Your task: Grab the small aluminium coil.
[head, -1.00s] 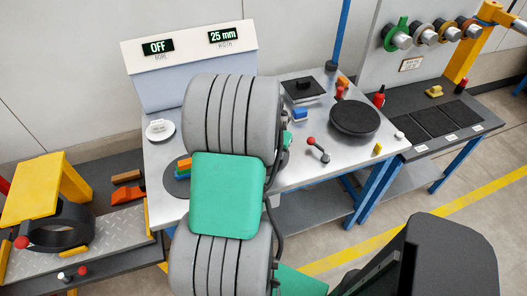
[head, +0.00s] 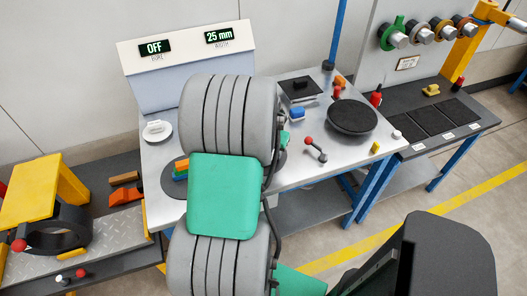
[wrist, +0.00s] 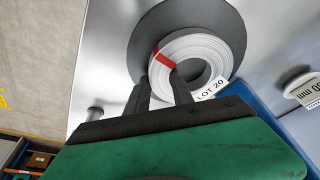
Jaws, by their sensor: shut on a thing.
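The small aluminium coil (wrist: 205,50) is a pale grey ring with a red strip across its side and a white "LOT 20" tag (wrist: 212,90). In the wrist view it rests on or just above a dark round pad (wrist: 232,22); I cannot tell if they touch. My gripper (wrist: 161,78) is shut on the coil's near-left wall, one finger outside and one in the bore. In the head view my arm hides the coil and my gripper. An edge of the dark pad shows left of my arm (head: 168,181).
The bench (head: 305,170) carries a panel reading "OFF" and "25 mm" (head: 185,50), a black turntable (head: 352,117), a red-knobbed lever (head: 315,149) and small coloured blocks. A yellow stand with a dark ring (head: 58,235) is at left. Hanging coils (head: 423,33) are at right.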

